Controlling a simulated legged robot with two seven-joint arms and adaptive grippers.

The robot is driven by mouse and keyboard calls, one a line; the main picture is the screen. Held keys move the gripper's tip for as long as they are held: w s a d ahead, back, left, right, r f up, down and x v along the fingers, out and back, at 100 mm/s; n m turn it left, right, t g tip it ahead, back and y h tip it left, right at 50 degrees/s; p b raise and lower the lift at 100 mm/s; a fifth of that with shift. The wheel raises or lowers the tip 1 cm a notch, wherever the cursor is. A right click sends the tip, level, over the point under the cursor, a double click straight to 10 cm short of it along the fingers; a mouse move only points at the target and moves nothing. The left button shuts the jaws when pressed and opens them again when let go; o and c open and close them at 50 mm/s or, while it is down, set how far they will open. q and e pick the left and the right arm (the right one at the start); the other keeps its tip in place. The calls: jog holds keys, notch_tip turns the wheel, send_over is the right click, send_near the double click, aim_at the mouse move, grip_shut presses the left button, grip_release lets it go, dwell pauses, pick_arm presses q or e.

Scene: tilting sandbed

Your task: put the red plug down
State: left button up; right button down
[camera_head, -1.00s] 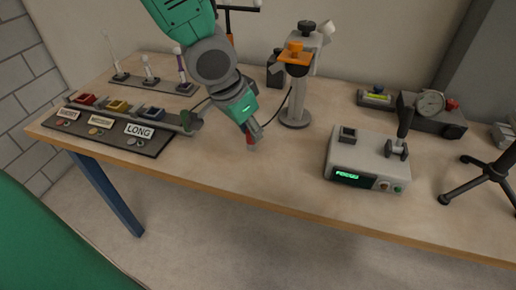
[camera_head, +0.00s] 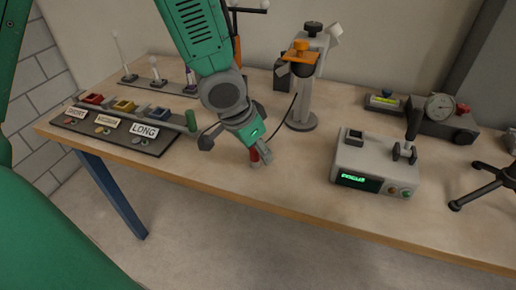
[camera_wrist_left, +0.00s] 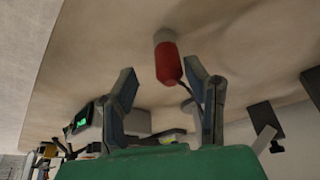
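The red plug (camera_head: 255,156) stands on the wooden table near its front edge, with its pale grey end down on the tabletop. In the left wrist view the plug (camera_wrist_left: 168,64) shows its red body and grey end, with a dark cord near it. My left gripper (camera_head: 236,146) is open just above and beside the plug. In the left wrist view its two fingers (camera_wrist_left: 165,84) are spread apart, with the plug beyond the tips and no finger visibly touching it. My right gripper is not in view.
A grey box with a green display (camera_head: 374,165) stands right of the plug. A grey stand with an orange part (camera_head: 301,95) is behind it. A sorting board with labelled bins (camera_head: 118,126) lies left. The table's front edge (camera_head: 300,205) is close.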

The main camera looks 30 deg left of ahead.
pick_arm(q)
jog(key=shift+s+r, duration=0.1)
jog(key=shift+r, duration=0.35)
jog(key=p+v, duration=0.4)
jog(key=v, duration=0.7)
jog(key=shift+a, duration=0.25)
jog(key=shift+s+a+f, duration=0.1)
jog(key=shift+a, duration=0.1)
